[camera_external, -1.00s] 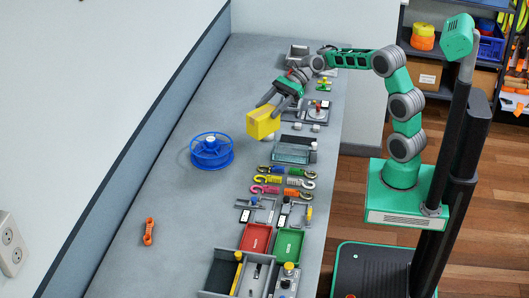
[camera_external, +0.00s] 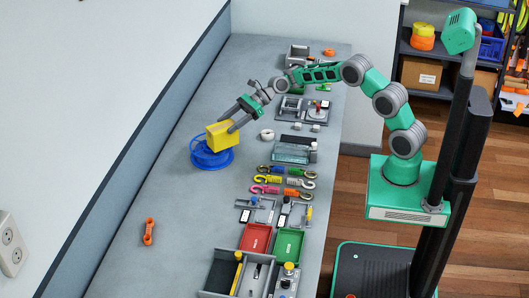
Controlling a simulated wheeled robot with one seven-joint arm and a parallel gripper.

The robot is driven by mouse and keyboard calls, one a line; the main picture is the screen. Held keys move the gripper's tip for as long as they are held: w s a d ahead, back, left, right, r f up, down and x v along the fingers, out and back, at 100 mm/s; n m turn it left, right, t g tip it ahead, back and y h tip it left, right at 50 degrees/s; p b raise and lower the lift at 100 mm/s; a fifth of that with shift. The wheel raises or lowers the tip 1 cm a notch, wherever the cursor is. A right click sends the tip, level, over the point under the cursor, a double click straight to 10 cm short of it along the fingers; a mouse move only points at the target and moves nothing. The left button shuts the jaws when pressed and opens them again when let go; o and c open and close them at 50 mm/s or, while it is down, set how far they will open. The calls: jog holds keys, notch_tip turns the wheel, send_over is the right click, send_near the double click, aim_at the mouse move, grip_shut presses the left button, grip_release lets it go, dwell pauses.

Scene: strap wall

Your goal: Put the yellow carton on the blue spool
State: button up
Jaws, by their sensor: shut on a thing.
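The yellow carton (camera_external: 221,138) is a small box held in my gripper (camera_external: 235,122). My gripper is shut on the carton from its right side. The blue spool (camera_external: 205,158) lies flat on the grey bench, left of the middle. The carton is over the right and far part of the spool and hides its hub. I cannot tell whether the carton touches the spool or hangs just above it.
A white ring (camera_external: 267,134) lies right of the spool. Coloured hooks (camera_external: 285,181), a red tray (camera_external: 256,238) and a green tray (camera_external: 289,245) line the bench's right side. An orange piece (camera_external: 148,231) lies nearer at left. The bench around the spool's left is clear.

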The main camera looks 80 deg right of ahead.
notch_tip(320, 180, down, 3)
jog(key=shift+p, duration=0.3)
jog(key=o, duration=1.7)
jog(key=shift+f, duration=0.15)
jog(key=shift+o, duration=0.2)
